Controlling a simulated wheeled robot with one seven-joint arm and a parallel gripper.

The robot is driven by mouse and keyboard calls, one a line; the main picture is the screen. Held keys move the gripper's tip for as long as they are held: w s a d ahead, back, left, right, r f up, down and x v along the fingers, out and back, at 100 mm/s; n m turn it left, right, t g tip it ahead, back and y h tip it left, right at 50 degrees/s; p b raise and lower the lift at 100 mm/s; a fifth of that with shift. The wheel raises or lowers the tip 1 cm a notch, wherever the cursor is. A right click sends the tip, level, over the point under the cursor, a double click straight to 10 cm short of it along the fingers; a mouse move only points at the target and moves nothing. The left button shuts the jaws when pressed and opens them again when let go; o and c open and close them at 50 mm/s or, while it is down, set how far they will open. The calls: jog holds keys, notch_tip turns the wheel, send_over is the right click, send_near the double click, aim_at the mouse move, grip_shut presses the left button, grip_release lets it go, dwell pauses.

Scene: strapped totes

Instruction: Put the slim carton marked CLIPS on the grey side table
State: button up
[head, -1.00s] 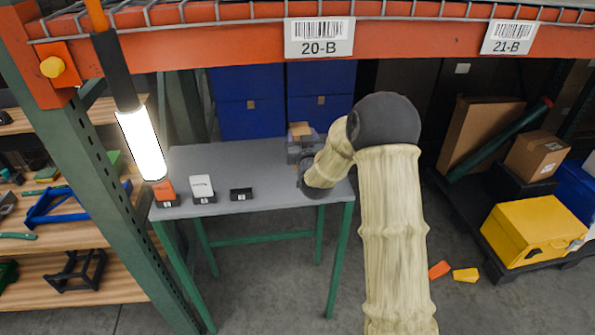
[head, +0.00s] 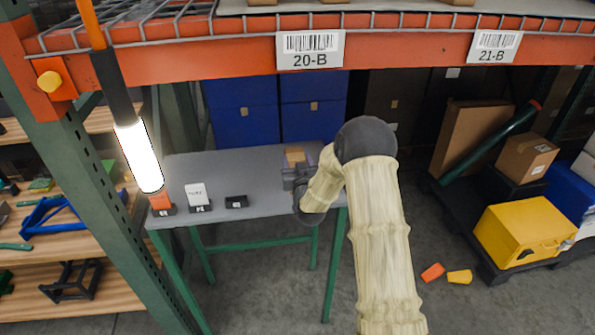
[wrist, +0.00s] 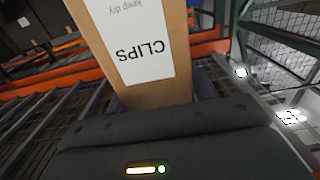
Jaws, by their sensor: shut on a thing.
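The slim carton marked CLIPS (wrist: 137,45) is brown cardboard with a white label. In the wrist view it stands out from my gripper (wrist: 160,108), which is shut on it. In the head view my gripper (head: 296,174) is over the right end of the grey side table (head: 235,170), with the brown carton (head: 294,155) showing just beyond it. My wrist partly hides that end, and I cannot tell whether the carton touches the tabletop.
An orange item (head: 161,201), a white card-like item (head: 196,194) and a small black holder (head: 236,201) stand along the table's front edge. The middle of the tabletop is clear. An orange rack beam (head: 200,55) crosses above, and a lit lamp (head: 139,155) hangs at left.

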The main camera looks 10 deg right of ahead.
jog(key=shift+w+f+p, duration=0.1)
jog(key=shift+f+p, duration=0.35)
jog(key=shift+f, duration=1.45)
jog(key=o, duration=1.2)
jog(key=shift+d+f, duration=0.1)
jog(key=shift+c, duration=0.2)
jog(key=shift+s, duration=0.2)
